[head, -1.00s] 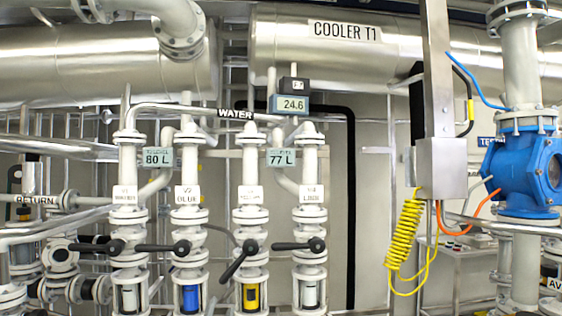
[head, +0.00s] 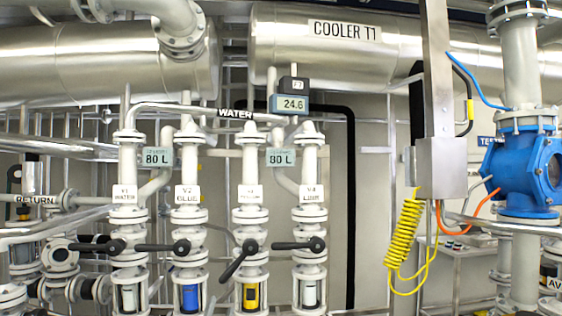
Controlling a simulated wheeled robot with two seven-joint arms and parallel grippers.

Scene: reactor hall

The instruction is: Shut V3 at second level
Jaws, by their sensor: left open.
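Valve V3 (head: 250,246) is the third of the white upright valves, under its white tag (head: 250,195). Its black lever (head: 236,264) slants down and to the left, unlike the nearly level levers of V1 (head: 97,247), V2 (head: 160,247) and V4 (head: 295,245). Below V3 is a sight glass with yellow in it (head: 250,295). Two level displays read 80 L, one on the left (head: 158,157) and one on the right (head: 280,157). Neither of my grippers shows in the head view, and nothing touches the V3 lever.
The V2 and V4 pipes stand close on both sides of V3. A display above reads 24.6 (head: 291,105). A yellow coiled hose (head: 403,235) hangs from a metal box (head: 440,168) at right. A blue valve body (head: 525,175) stands farther right.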

